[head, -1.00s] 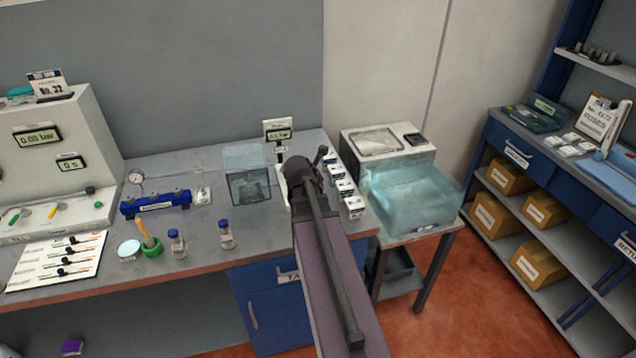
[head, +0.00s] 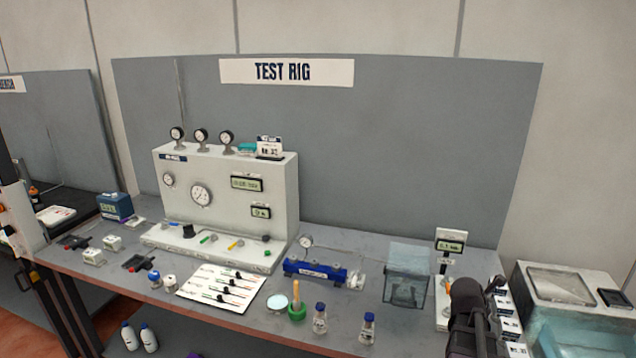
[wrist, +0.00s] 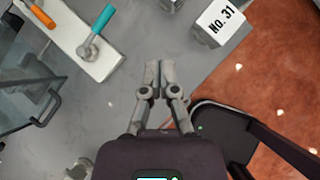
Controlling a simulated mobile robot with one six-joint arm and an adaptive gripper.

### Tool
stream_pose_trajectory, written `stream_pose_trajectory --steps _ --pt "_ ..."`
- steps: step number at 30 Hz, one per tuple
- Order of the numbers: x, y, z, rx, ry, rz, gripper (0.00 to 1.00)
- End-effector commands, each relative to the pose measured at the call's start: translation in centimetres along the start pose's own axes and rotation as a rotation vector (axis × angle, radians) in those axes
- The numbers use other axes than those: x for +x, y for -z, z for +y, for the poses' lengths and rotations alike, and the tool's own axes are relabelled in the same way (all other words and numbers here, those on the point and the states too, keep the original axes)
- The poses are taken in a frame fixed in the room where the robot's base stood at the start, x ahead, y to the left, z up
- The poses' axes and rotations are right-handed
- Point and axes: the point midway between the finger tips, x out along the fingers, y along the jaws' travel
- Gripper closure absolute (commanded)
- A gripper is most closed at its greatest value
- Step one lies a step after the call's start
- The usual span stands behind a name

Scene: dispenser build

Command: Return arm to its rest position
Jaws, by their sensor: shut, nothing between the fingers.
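My gripper (wrist: 159,78) is shut and empty in the wrist view. It points down over the grey bench top (wrist: 120,105). In the head view only dark parts of my arm show at the lower right, and the fingers are hidden. The arm is in front of the bench's right end, beside a small stand with a digital display (head: 450,246).
The test rig (head: 225,195), blue manifold (head: 315,271) and clear box (head: 406,287) stand on the bench.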

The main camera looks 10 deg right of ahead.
Motion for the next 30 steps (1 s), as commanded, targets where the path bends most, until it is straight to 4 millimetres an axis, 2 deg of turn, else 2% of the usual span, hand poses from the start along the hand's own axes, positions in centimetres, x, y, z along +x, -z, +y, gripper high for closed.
stream_pose_trajectory --steps 5,11,21,30 --pt "-0.6 1.3 0.8 0.083 -0.009 0.027 1.00" --pt "-2.0 4.2 2.6 0.287 -0.014 0.096 1.00" --pt "-5.5 10.6 5.8 0.720 0.035 0.249 1.00" --pt "-9.0 16.3 7.8 1.079 0.149 0.369 1.00"
